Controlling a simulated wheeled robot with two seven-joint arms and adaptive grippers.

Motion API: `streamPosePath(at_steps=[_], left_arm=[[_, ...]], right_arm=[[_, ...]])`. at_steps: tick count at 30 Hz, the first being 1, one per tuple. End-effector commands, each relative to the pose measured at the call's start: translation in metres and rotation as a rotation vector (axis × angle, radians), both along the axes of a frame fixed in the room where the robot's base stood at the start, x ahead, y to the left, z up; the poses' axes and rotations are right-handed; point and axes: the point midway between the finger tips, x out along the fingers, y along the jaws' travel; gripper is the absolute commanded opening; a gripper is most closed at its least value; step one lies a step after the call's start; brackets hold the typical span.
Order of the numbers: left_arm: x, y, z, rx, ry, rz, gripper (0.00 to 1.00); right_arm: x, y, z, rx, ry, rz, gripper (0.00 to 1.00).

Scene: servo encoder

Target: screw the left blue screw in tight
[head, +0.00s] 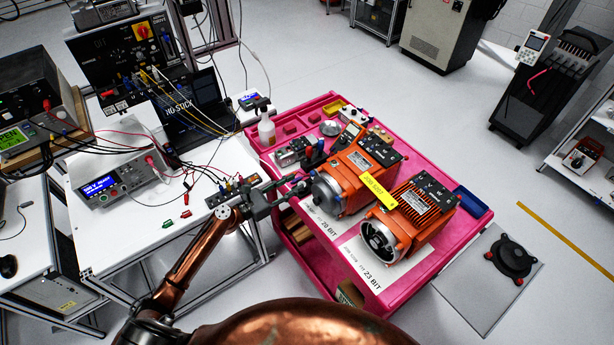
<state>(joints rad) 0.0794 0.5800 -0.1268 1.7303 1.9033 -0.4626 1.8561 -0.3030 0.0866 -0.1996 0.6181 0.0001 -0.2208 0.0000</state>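Two orange servo motors stand on the pink cart. The left motor (362,170) has its round grey end (327,193) facing my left gripper (297,188). The right motor (425,207) stands beside it with its open end (380,238) toward me. My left gripper reaches in from the left, with its fingers at the left edge of the left motor's round end. The fingers are small and dark, so I cannot tell whether they are open or shut. I cannot make out the left blue screw clearly; the gripper may cover it. My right gripper is out of view.
The pink cart (470,235) also carries a spray bottle (266,128), small devices and a blue tray (468,200). A white bench (110,225) with a power supply (118,180) and cables stands left.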

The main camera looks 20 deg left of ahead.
Motion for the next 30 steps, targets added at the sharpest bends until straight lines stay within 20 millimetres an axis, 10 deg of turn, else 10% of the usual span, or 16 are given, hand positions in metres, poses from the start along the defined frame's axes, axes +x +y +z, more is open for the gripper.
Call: streamPosePath(at_steps=[12, 30], left_arm=[[0.046, -0.036, 0.000, 0.004, -0.001, 0.002, 0.33], [0.051, -0.040, -0.001, 0.006, -0.001, 0.001, 0.17]], right_arm=[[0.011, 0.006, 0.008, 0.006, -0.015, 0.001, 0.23], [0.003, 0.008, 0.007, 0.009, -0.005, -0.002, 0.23]])
